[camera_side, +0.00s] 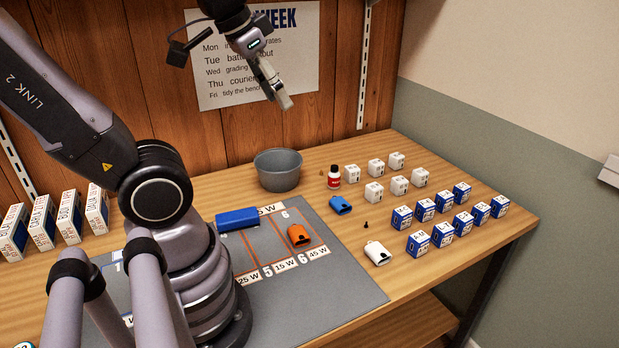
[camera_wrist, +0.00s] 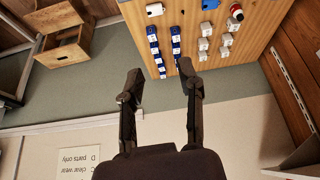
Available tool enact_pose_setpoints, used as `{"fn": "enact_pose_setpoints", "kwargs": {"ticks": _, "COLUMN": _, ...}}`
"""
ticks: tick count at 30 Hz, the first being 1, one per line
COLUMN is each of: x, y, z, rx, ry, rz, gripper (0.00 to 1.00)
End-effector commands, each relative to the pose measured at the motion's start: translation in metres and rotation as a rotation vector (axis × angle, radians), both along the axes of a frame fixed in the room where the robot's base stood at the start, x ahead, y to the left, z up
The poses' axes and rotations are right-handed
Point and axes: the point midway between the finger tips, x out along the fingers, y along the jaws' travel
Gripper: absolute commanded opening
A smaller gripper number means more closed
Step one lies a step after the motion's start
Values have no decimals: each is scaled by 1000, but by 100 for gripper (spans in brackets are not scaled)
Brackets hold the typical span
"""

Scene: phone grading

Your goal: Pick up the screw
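A tiny dark object that looks like the screw (camera_side: 366,225) stands on the bare wood in the side view, between the blue charger (camera_side: 340,205) and the white charger (camera_side: 377,253). My gripper (camera_side: 285,101) is high above the back of the bench in front of the wall sheet, well away from the screw. In the wrist view my gripper (camera_wrist: 160,74) has its two fingers wide apart with nothing between them.
A grey bowl (camera_side: 278,170), a red bottle (camera_side: 334,177), white boxes (camera_side: 374,192) and blue-white boxes (camera_side: 417,243) stand around the screw's area. A grey mat (camera_side: 330,312) holds an orange charger (camera_side: 299,236) and a blue block (camera_side: 237,219). Wood close around the screw is clear.

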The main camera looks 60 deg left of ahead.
Motion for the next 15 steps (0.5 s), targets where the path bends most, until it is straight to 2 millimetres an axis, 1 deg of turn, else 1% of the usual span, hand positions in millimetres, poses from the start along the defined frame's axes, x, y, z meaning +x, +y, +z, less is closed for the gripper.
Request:
{"fn": "enact_pose_setpoints", "kwargs": {"ticks": 1, "x": 20, "y": 3, "z": -4, "rx": -4, "ry": 29, "rz": 30, "gripper": 36}}
{"fn": "enact_pose_setpoints", "kwargs": {"ticks": 5, "x": 77, "y": 13, "z": -20, "rx": -18, "ry": 81, "rz": 120, "gripper": 36}}
{"fn": "enact_pose_setpoints", "kwargs": {"ticks": 6, "x": 95, "y": 17, "z": -28, "rx": -23, "ry": 98, "rz": 147, "gripper": 36}}
{"fn": "enact_pose_setpoints", "kwargs": {"ticks": 8, "x": 120, "y": 22, "z": -43, "rx": -29, "ry": 121, "rz": 188, "gripper": 36}}
{"fn": "enact_pose_setpoints", "kwargs": {"ticks": 9, "x": 137, "y": 26, "z": -55, "rx": -33, "ry": 136, "rz": 214, "gripper": 36}}
{"fn": "enact_pose_setpoints", "kwargs": {"ticks": 11, "x": 160, "y": 32, "z": -77, "rx": -39, "ry": 159, "rz": 254, "gripper": 36}}
{"fn": "enact_pose_setpoints", "kwargs": {"ticks": 12, "x": 175, "y": 36, "z": -92, "rx": -44, "ry": 175, "rz": 281, "gripper": 36}}
{"fn": "enact_pose_setpoints", "kwargs": {"ticks": 14, "x": 196, "y": 43, "z": -118, "rx": -50, "ry": 197, "rz": 318, "gripper": 36}}
{"fn": "enact_pose_setpoints", "kwargs": {"ticks": 15, "x": 208, "y": 47, "z": -137, "rx": -54, "ry": 212, "rz": 343, "gripper": 36}}
